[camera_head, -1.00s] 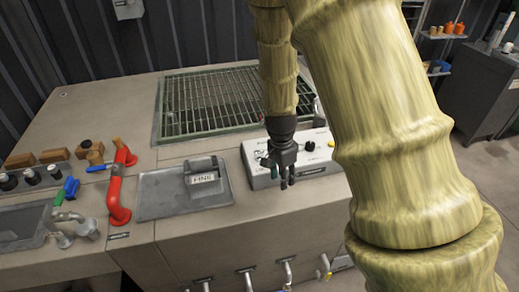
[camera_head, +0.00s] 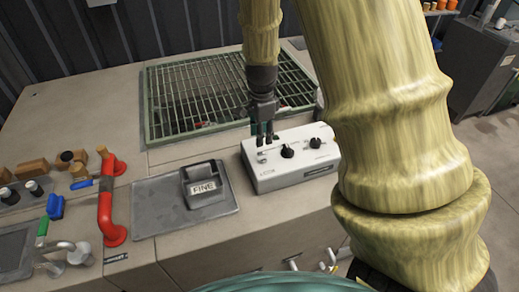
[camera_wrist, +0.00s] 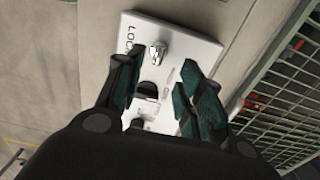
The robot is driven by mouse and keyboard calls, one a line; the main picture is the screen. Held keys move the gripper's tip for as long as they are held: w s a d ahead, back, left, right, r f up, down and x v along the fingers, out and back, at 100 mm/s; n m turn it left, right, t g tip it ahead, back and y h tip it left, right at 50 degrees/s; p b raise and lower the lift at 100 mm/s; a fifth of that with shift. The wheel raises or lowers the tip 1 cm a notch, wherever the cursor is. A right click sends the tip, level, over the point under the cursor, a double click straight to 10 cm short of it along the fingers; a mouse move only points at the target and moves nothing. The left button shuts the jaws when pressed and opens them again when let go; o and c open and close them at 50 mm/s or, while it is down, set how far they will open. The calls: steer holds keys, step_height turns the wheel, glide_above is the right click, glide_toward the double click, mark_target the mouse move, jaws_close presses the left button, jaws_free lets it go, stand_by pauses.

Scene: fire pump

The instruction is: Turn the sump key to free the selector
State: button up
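The white control box (camera_head: 290,172) sits on the grey bench top. Near its left end, by a "LOCK" label, stands a small silver key (camera_head: 262,156). The box also bears two black knobs, a middle one (camera_head: 288,151) and a right one (camera_head: 316,142). My gripper (camera_head: 264,138) points down over the left back part of the box. In the wrist view the gripper (camera_wrist: 158,64) is open, its dark green fingers apart. The silver key (camera_wrist: 157,52) shows between the fingertips, with nothing visibly gripped. Whether a finger touches it, I cannot tell.
A green metal grating (camera_head: 205,95) lies behind the box. Left of the box are a grey plate with a "FINE" flap (camera_head: 205,184) and a red curved handle (camera_head: 106,205). Further left are blue and green levers and taps. My arm covers the right side.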

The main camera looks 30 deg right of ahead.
mark_target(262, 152)
steer(key=f+p, duration=0.1)
steer(key=f, duration=0.3)
steer(key=f+p, duration=0.1)
steer(key=f, duration=0.4)
steer(key=shift+d, duration=0.2)
steer(key=shift+c, duration=0.3)
jaws_close()
